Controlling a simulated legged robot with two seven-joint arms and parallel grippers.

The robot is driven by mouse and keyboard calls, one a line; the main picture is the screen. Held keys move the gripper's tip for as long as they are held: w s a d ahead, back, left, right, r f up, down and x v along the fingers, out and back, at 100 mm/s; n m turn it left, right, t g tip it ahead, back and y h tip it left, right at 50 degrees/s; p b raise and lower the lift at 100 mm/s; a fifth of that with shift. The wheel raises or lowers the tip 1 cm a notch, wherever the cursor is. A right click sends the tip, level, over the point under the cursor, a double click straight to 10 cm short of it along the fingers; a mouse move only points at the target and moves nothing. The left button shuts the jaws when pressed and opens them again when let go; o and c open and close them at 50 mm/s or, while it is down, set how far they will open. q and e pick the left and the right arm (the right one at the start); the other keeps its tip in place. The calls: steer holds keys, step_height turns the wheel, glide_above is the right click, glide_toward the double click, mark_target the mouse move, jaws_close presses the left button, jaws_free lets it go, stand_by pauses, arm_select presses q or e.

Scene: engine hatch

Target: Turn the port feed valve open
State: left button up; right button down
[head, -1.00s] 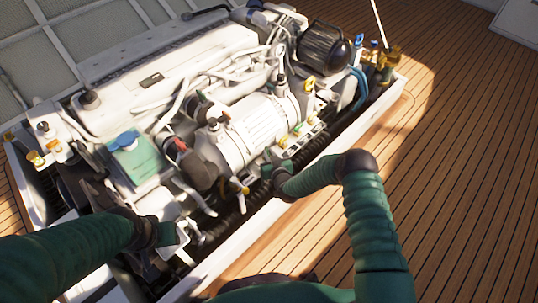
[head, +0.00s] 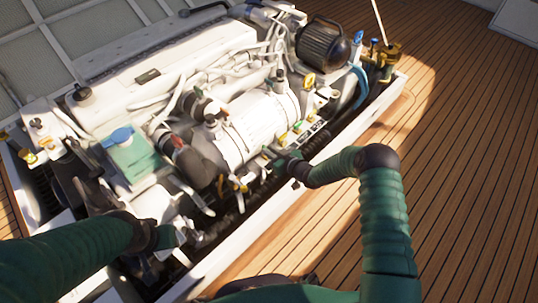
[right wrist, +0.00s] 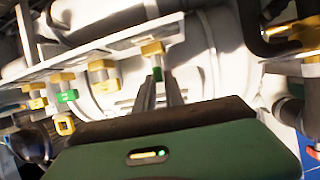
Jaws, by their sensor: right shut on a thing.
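My right gripper (head: 272,157) reaches in at the front side of the white engine, by a row of small valves (head: 283,139) with yellow and green parts. In the right wrist view its two dark fingers (right wrist: 167,92) are shut on a small valve handle (right wrist: 157,74) with a green part, below a yellow fitting (right wrist: 152,48). The fingers hide part of the handle. No label is readable, so I cannot tell which valve is the port feed. My left gripper (head: 182,238) is low at the engine's near left corner; its jaws are too unclear to judge.
Other yellow and green valves (right wrist: 66,96) sit close beside the held one. A black ribbed hose (head: 255,190) runs along the engine's front. The white hatch rim (head: 235,238) borders the engine. The wooden deck (head: 465,170) at right is clear.

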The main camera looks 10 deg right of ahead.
steer(key=shift+d+f+n+g+y+b, duration=0.1)
steer(key=shift+d+n+g+y+b, duration=0.1)
steer(key=shift+n+g+y+b, duration=0.4)
steer(key=c, duration=1.5)
jaws_free()
steer(key=shift+s+d+r, duration=0.2)
steer(key=shift+r, duration=0.1)
steer(key=p+v, duration=0.3)
steer(key=v, duration=0.2)
steer(key=p+v, duration=0.2)
steer(key=v, duration=0.3)
steer(key=f+p+v, duration=0.1)
steer(key=p+v, duration=0.2)
steer(key=v, duration=0.3)
steer(key=shift+s+d+p, duration=0.15)
steer(key=shift+d+p, duration=0.15)
